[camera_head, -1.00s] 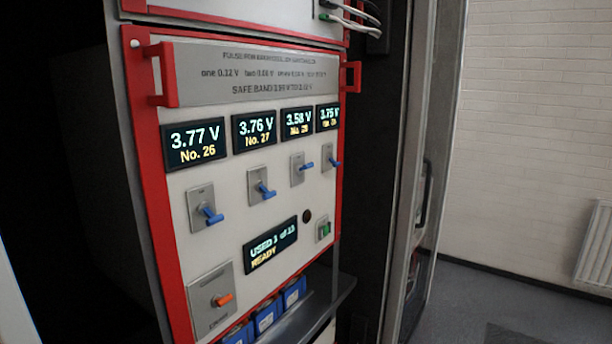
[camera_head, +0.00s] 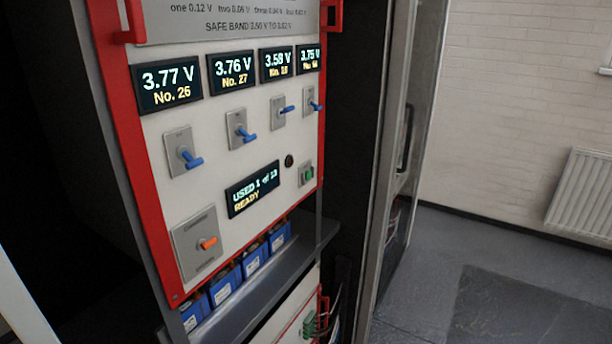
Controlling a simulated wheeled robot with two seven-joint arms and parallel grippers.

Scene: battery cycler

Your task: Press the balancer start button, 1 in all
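The balancer panel (camera_head: 150,115) is white with a red frame. A small green button (camera_head: 307,174) on a grey plate sits at its lower right, and I take it for the start button. A display (camera_head: 252,189) left of it reads "USED 1 of 13" and "READY". An orange-handled switch (camera_head: 208,244) on a larger grey plate is at the lower left. Voltage displays above read 3.77 V (camera_head: 168,83), 3.76 V (camera_head: 231,73), 3.58 V (camera_head: 276,63) and 3.75 V. Neither gripper is in view.
Blue-handled levers (camera_head: 190,159) stick out below the voltage displays. Blue battery cells (camera_head: 226,287) stand under the panel beside a grey shelf edge (camera_head: 290,268). A dark cabinet door with a handle (camera_head: 406,137) stands to the right. The floor (camera_head: 450,250) at right is open.

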